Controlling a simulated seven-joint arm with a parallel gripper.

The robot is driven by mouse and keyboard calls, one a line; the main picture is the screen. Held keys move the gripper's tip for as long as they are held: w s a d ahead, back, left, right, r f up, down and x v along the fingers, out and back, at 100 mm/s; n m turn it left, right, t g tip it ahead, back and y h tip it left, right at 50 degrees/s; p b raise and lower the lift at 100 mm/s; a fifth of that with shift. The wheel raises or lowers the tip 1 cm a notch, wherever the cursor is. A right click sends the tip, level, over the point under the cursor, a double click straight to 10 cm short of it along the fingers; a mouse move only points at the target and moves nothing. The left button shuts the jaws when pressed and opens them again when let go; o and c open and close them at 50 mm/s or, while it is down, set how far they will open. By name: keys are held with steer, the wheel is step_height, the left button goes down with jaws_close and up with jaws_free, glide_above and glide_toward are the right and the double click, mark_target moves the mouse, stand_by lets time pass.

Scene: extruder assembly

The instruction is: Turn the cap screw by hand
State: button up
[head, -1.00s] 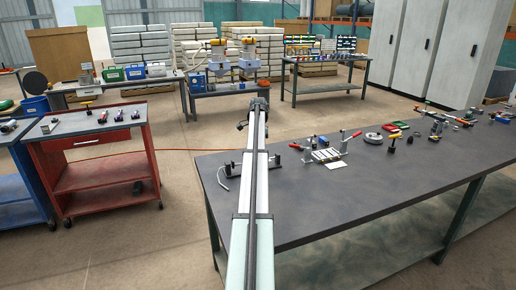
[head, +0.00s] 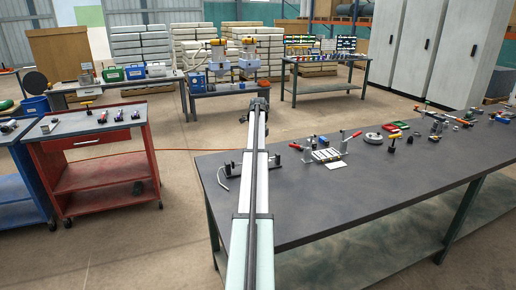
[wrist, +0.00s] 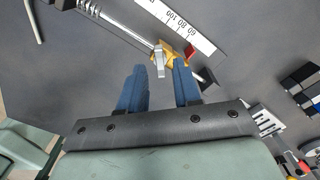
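In the wrist view my gripper (wrist: 159,68) has two blue fingers set apart with a gap between them. A small silver upright piece (wrist: 159,62), possibly the cap screw, shows between the fingertips in the picture. I cannot tell if either finger touches it. It sits by an orange-yellow part (wrist: 172,48) with a red piece beside it. A silver rod with a spring (wrist: 100,16) runs from the upper left to that part. In the head view the assembly (head: 236,168) lies on the dark workbench (head: 370,195), partly hidden by my arm; the gripper cannot be made out there.
A white scale with numbers (wrist: 182,22) lies just beyond the fingertips. A fixture with red-handled clamps (head: 326,154) stands right of my arm. Several small parts and a grey disc (head: 373,138) lie farther right. The bench's near middle is clear.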

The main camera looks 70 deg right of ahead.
steer(key=shift+m, duration=0.4)
steer(key=shift+f, duration=0.15)
steer(key=shift+f, duration=0.85)
steer(key=shift+c, duration=0.4)
jaws_close()
